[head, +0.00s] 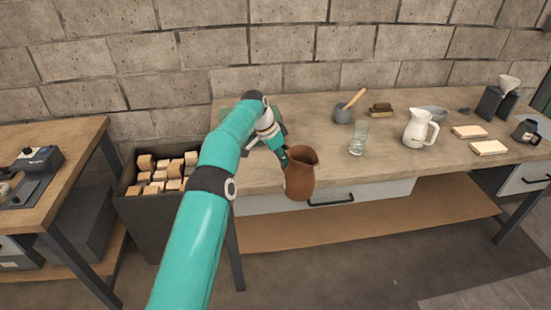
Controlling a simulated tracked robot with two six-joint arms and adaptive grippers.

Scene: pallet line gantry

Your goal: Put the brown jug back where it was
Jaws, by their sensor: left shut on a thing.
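The brown jug (301,176) is upright at the front edge of the long wooden table (330,172). It overlaps the drawer front below, so it appears held in front of or above the edge. My left gripper (287,158) is shut on the jug at its left side. The jug and my arm partly hide the fingers. My teal left arm reaches in from the bottom left and covers the table's left end. My right gripper is not in view.
Pale boards (489,148) lie farther right. A dark bin of wood blocks (143,215) stands left. Bare tabletop lies behind the jug.

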